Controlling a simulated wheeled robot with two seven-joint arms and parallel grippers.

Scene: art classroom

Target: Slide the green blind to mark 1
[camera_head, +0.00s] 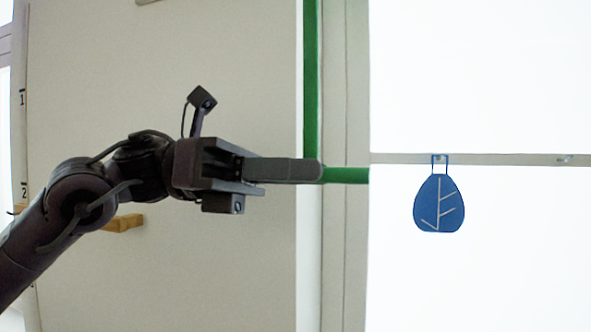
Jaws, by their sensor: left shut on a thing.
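The green blind (310,80) shows as a narrow upright green strip beside the window frame. It runs from the top of the picture down to my gripper's height. A short level green bar (346,175) juts right from my fingertips, at the strip's lower end. My left gripper (318,171) comes in from the left and is shut on this green bar, its fingers covering part of it. Mark 1 (22,97) is on a pale upright strip at the far left, with mark 2 (24,190) below it. My right gripper is not in view.
A blue leaf-shaped tag (439,204) hangs from a level rail (500,160) across the bright window, right of my gripper. A pale panel (220,80) stands behind my arm. A yellowish wooden piece (125,223) shows below my forearm.

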